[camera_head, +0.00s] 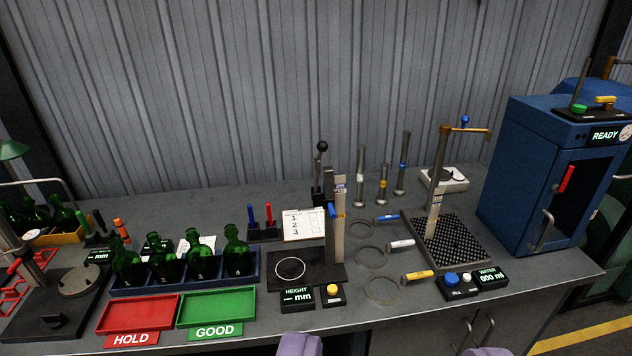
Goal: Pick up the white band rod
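Three slim metal rods stand upright towards the back of the grey bench. The white band rod (360,188) is the left one of the three; its pale band is small in this view. The yellow band rod (382,188) stands just right of it, and the blue band rod (402,173) stands further right and back. My gripper (394,349) shows only as two lavender fingertips at the bottom edge, wide apart with nothing between them. It is open, in front of the bench and well away from the rods.
A height gauge (335,225) stands left of the rods. Ring gauges with blue, white (402,243) and yellow handles lie in front of them. A post over a black grid (455,240) and a blue cabinet (520,170) stand right. Green bottles and trays fill the left.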

